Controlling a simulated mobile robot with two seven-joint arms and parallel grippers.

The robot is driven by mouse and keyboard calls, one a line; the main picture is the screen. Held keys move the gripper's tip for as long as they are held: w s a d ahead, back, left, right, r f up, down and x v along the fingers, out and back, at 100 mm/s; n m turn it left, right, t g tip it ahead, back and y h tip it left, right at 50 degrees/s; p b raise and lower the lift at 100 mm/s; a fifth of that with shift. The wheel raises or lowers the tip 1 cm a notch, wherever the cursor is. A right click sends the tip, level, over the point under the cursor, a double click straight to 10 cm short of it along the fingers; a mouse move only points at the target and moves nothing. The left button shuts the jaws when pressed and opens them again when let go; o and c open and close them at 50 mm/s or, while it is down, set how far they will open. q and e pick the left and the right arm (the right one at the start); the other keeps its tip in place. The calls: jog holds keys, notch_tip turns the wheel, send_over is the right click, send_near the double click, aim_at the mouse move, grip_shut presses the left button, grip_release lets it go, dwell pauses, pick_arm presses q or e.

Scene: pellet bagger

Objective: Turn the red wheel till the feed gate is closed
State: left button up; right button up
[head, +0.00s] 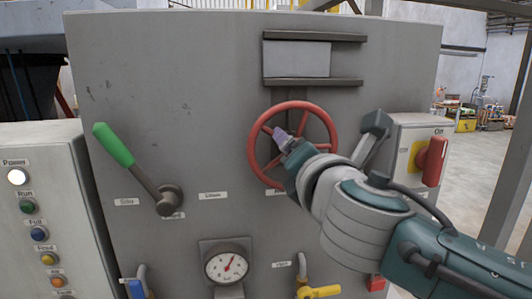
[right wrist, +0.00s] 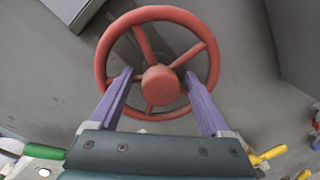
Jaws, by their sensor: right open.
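The red wheel (head: 255,135) is mounted on the front of the grey cabinet, and my right gripper (head: 280,134) is in front of it. In the right wrist view the red wheel (right wrist: 158,86) has a round hub and several spokes. The two purple fingers of my right gripper (right wrist: 160,90) are spread apart, one on each side of the hub, over the lower part of the wheel. I cannot tell if they touch it. The feed gate (head: 296,59) is a flat grey plate between two dark rails above the wheel. My left gripper does not show.
A green-handled lever (head: 115,146) is left of the wheel. A pressure gauge (head: 227,267) and a yellow valve handle (head: 319,292) are below. A red rotary switch (head: 432,161) is at the right. A button panel (head: 40,220) stands at the left.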

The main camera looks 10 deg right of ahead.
jog(key=s+b, duration=0.1)
jog(key=s, duration=0.9)
jog(key=shift+r+b, duration=0.3)
jog(key=shift+b, duration=0.1)
